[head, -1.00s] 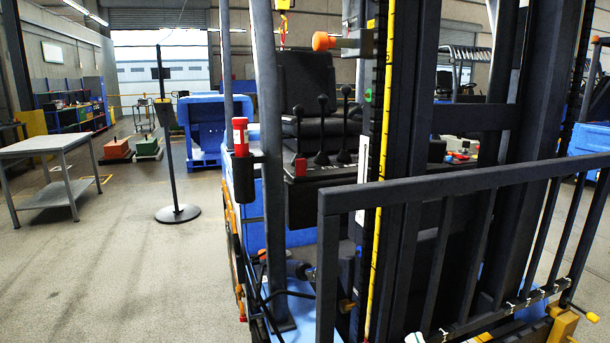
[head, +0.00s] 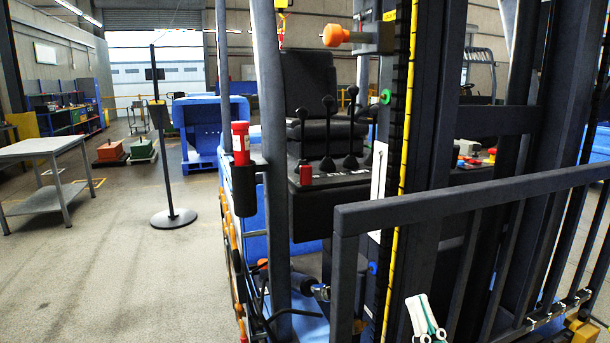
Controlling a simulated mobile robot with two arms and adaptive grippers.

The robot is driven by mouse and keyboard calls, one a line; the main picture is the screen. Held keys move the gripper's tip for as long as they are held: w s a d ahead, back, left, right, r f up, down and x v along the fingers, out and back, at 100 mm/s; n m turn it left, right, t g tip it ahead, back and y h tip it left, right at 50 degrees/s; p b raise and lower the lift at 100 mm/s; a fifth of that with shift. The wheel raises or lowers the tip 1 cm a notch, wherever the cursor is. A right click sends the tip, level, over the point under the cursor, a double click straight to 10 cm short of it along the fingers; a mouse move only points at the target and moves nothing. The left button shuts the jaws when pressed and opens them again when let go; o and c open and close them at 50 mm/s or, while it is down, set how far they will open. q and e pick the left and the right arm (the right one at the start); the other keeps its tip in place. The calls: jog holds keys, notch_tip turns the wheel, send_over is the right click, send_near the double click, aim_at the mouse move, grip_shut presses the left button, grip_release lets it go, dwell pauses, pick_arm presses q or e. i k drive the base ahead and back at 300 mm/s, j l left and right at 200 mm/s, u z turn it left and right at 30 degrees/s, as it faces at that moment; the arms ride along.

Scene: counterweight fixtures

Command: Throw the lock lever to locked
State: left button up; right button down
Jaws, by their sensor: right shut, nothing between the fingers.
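A forklift fills the middle and right, with its dark mast and load backrest (head: 470,190) nearest. An orange knob (head: 333,36) sticks out to the left from a grey bracket (head: 374,38) high on the mast. Black-knobbed levers (head: 327,132) stand upright on the seat console, with a small red switch (head: 305,174) beside them. No label shows which of these is the lock lever, and its position cannot be told. My right gripper (head: 416,300), white with green, is shut and empty at the bottom, low in front of the mast, apart from these parts. My left gripper is out of view.
The backrest bars and mast uprights stand between my right gripper and the console. A red canister (head: 240,140) sits in a holder on the left post. A grey table (head: 40,150) and a black stand (head: 172,215) are left; the floor between is open.

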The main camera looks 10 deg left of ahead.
aim_at(306, 172)
jog(key=i+j, duration=0.95)
